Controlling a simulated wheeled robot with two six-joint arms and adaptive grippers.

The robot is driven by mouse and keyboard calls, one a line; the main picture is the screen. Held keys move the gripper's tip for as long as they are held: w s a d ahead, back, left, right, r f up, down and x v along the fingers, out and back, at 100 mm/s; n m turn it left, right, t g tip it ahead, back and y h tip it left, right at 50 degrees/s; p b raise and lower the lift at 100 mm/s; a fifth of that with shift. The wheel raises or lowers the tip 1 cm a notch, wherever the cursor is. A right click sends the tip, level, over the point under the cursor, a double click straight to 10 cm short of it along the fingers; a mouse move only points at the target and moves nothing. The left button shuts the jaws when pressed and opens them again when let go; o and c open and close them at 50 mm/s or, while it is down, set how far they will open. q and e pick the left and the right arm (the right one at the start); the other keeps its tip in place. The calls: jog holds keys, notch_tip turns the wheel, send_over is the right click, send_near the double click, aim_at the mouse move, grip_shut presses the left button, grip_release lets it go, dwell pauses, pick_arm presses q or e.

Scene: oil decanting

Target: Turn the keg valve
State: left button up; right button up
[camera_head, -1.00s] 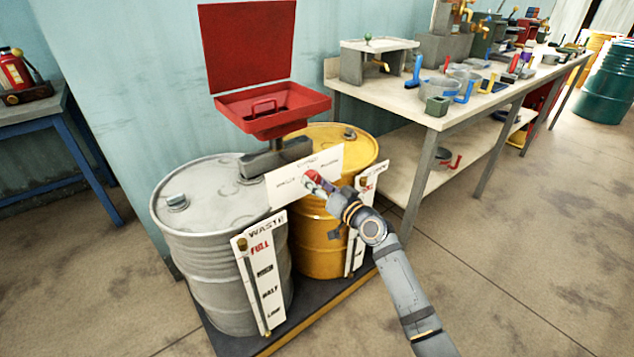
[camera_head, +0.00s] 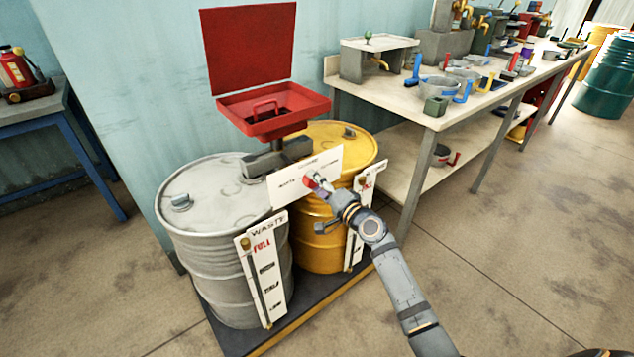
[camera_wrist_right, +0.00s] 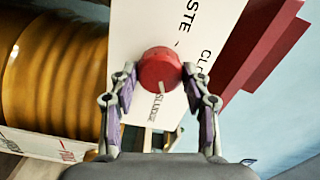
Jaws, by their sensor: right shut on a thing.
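The valve knob is a round red knob (camera_wrist_right: 158,68) on a white label plate (camera_head: 290,187) between the two drums. In the wrist view a small pale mark on its rim points towards lettering that seems to read SLUDGE; WASTE and part of another word also show on the plate. My right gripper (camera_head: 316,183) is at the knob, with one finger on each side of it; the fingers show in the wrist view too (camera_wrist_right: 162,76). In the head view the gripper partly hides the knob. My left gripper is out of view.
A grey drum (camera_head: 215,200) and a yellow drum (camera_head: 355,145) stand on a dark pallet, with upright level gauges (camera_head: 262,270) in front. A red open-lidded funnel box (camera_head: 275,108) sits above them. A cluttered workbench (camera_head: 400,98) is at right; the floor in front is clear.

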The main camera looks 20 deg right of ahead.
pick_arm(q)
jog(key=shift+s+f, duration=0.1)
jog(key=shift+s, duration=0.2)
pick_arm(e)
jog(key=shift+m, duration=0.6)
jog(key=o, duration=1.2)
jog(key=shift+c, duration=0.2)
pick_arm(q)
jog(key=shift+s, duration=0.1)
pick_arm(e)
jog(key=v, duration=1.2)
